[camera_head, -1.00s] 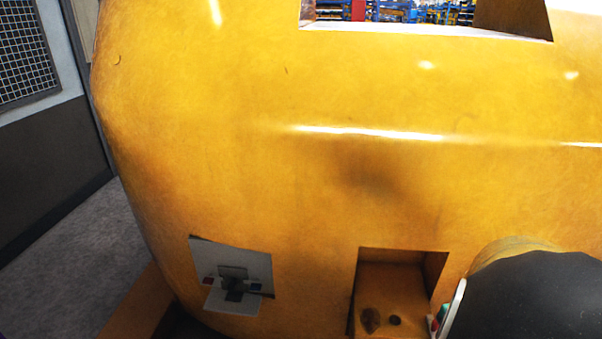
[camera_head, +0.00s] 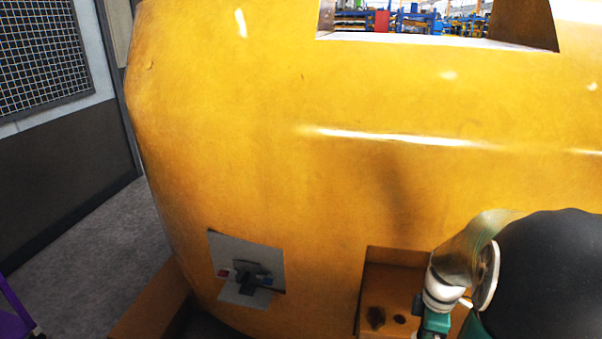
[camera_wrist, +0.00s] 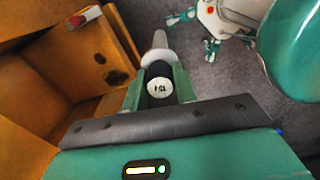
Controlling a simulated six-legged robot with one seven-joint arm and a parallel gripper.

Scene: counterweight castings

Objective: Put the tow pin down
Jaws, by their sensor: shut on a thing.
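The tow pin (camera_wrist: 159,88) shows in the wrist view as a dark body with a pale, marked round end facing the camera and a pale grey shaft beyond. My gripper (camera_wrist: 159,72) is shut on it, one green finger on each side. The pin is held off to the right of an orange-yellow recess, apart from its walls as far as I can tell. In the head view my wrist covers the right part of the recess, and the fingers and pin cannot be made out.
A large yellow casting (camera_head: 270,150) fills the head view. Its recess (camera_head: 387,278) holds a brown lump (camera_head: 376,317) and a dark round spot (camera_head: 399,320). A grey plate with a dark latch (camera_head: 245,275) is left of it. Grey floor (camera_head: 90,230) lies open at left.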

